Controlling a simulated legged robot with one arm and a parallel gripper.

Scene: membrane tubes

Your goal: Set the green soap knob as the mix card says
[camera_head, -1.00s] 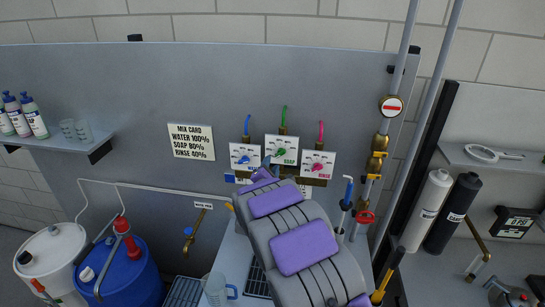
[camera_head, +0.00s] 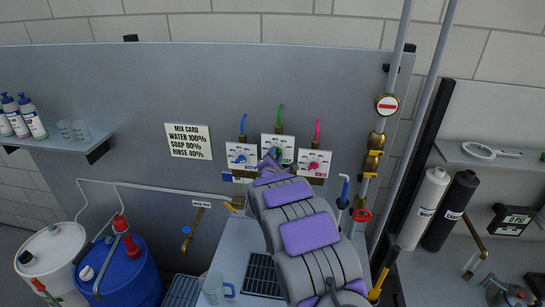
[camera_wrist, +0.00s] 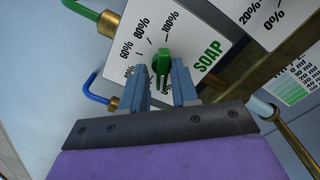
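The mix card (camera_head: 188,141) on the grey wall reads water 100%, soap 80%, rinse 40%. The soap panel (camera_head: 278,141) is the middle of three valve panels; my gripper (camera_head: 273,158) is in front of it and partly covers it. In the wrist view, the green soap knob (camera_wrist: 162,62) lies between the two fingers of my gripper (camera_wrist: 159,70). Gaps show on both sides, so the gripper looks open around the knob. The knob's long shape points up in the picture, roughly toward the 100% and 80% marks; its exact setting is unclear.
The water panel (camera_head: 242,156) with a blue knob is close on the left, and the rinse panel (camera_head: 314,163) with a pink knob is close on the right. Brass pipework runs beside the panels. A jug (camera_head: 214,289) stands below, left of my arm.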

